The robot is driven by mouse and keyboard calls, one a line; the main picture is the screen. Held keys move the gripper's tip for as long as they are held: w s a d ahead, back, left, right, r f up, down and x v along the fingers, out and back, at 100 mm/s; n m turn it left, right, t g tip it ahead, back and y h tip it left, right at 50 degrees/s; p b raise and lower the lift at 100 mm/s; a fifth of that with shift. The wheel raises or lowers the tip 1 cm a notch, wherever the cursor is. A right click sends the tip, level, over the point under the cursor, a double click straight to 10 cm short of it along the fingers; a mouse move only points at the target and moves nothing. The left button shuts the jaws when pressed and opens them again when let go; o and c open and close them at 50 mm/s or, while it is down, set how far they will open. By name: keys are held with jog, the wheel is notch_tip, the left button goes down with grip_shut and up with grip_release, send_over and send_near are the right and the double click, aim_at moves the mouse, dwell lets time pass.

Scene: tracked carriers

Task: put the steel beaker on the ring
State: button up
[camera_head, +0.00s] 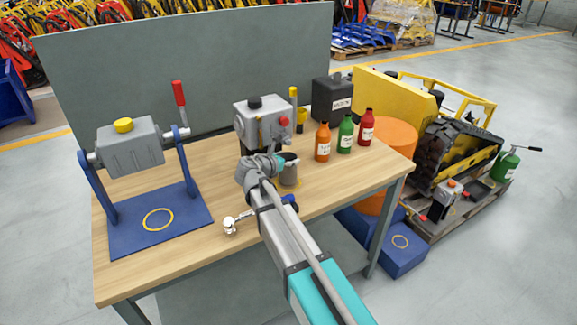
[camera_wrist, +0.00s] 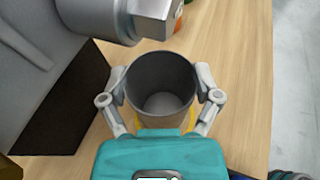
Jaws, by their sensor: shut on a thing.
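The steel beaker (camera_head: 290,175) is a grey open-topped cup at the middle of the wooden table, in front of a grey valve machine. In the wrist view the beaker (camera_wrist: 162,82) is upright and empty, with my gripper's (camera_wrist: 161,92) two fingers closed on its opposite sides. My gripper (camera_head: 283,163) partly hides it in the head view. A piece of a yellow ring (camera_wrist: 191,121) shows beneath the beaker in the wrist view. I cannot tell whether the beaker touches the surface there.
The grey machine (camera_head: 262,118) stands close behind the beaker; its spout (camera_wrist: 150,18) overhangs near the rim. Orange (camera_head: 323,142), green (camera_head: 346,134) and red (camera_head: 366,127) bottles stand to the right. A grey tank on a blue stand (camera_head: 130,147) is at left.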

jog(key=shift+f+b, duration=0.3)
jog(key=shift+f, duration=0.3)
jog(key=shift+f, duration=0.15)
jog(key=o, duration=1.1)
jog(key=shift+r, duration=0.3)
jog(key=p+v, duration=0.3)
jog(key=v, duration=0.9)
jog(key=shift+p, duration=0.3)
